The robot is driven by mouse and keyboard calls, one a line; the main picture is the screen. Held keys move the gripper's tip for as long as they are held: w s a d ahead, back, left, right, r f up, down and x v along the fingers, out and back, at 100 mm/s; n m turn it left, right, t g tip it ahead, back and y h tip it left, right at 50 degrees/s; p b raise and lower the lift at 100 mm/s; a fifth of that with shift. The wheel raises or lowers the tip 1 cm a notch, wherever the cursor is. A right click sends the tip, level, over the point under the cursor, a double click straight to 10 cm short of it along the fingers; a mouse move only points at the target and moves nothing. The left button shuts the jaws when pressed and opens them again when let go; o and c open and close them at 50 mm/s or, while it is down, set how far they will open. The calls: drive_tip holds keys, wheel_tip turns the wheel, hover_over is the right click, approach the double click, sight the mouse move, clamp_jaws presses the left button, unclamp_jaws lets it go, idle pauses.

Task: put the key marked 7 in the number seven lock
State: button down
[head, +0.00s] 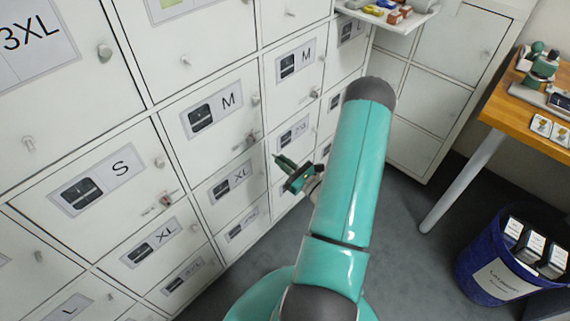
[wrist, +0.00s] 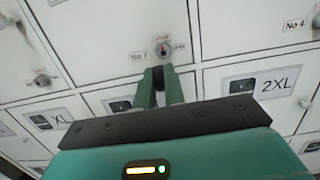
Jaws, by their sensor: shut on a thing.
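My gripper (wrist: 160,84) is shut on a dark key (wrist: 158,73), of which only a small black part shows between the green fingertips in the wrist view. Its number cannot be read. Just beyond it is a round metal lock (wrist: 163,47) with a red and dark mark on its face, on a white locker door. A small label left of the lock is too blurred to read surely. The key's tip is hidden, so I cannot tell whether it touches or enters the lock. In the head view my gripper (head: 284,165) is close to the locker fronts.
White lockers with size labels and knobs fill the left; another lock (head: 166,200) is on the door marked S. A "No 4" label (wrist: 294,23) shows at upper right. A shelf (head: 398,16), wooden table (head: 525,115) and blue bin (head: 500,275) stand right.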

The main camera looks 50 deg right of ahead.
drive_tip(key=shift+w+d, duration=0.1)
drive_tip(key=shift+w, duration=1.15)
approach(253, 139)
drive_tip(key=shift+w+d+r, duration=0.15)
drive_tip(key=shift+w, duration=1.4)
drive_tip(key=shift+w, duration=1.6)
idle(3.3)
